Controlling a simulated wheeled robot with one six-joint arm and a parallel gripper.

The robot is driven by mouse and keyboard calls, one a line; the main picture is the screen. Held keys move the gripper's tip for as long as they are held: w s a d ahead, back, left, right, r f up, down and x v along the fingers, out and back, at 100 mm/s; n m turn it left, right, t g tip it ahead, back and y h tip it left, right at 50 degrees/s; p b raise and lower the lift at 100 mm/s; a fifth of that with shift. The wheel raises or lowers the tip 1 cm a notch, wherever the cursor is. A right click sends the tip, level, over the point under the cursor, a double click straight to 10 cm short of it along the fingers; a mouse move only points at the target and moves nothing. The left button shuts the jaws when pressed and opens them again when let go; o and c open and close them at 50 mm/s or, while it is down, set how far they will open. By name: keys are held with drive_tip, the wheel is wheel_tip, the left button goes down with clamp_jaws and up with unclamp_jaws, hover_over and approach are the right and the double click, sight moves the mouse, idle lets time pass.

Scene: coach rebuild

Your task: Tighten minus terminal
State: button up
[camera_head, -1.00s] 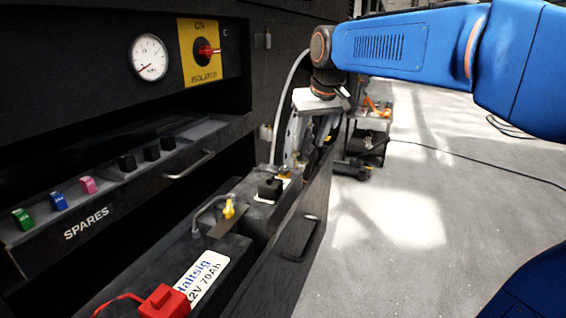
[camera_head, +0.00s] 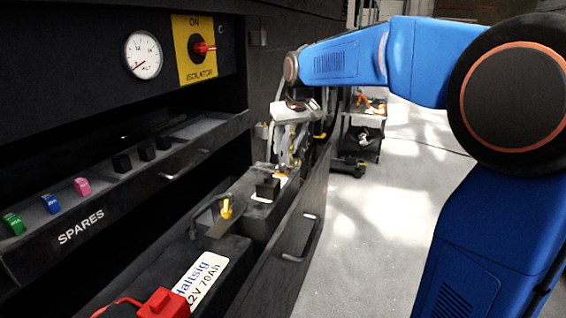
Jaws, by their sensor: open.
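Two dark batteries lie in an open drawer along the left side. The near battery (camera_head: 236,262) has a white label reading 12V 70Ah and a red terminal cover (camera_head: 163,303). A yellow terminal piece (camera_head: 226,208) sits on a grey link between the batteries. The far battery (camera_head: 262,222) carries a black terminal cap (camera_head: 268,188). I cannot read a minus mark on any terminal. My gripper (camera_head: 283,168) points down at the far end of the drawer, beyond the black cap. It is open. Its fingertips are small, and what lies between them is hard to make out.
A SPARES tray (camera_head: 82,228) with coloured and black blocks juts out at left. Above it are a gauge (camera_head: 143,54) and a red isolator switch (camera_head: 203,48). A drawer handle (camera_head: 302,238) faces right. A cart (camera_head: 362,132) stands behind. The floor at right is clear.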

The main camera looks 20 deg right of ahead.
sight(282, 166)
drive_tip(key=x, duration=0.8)
drive_tip(key=shift+w+f, duration=0.15)
drive_tip(key=shift+f, duration=0.1)
drive_tip(key=shift+a, duration=0.1)
drive_tip(key=c, duration=1)
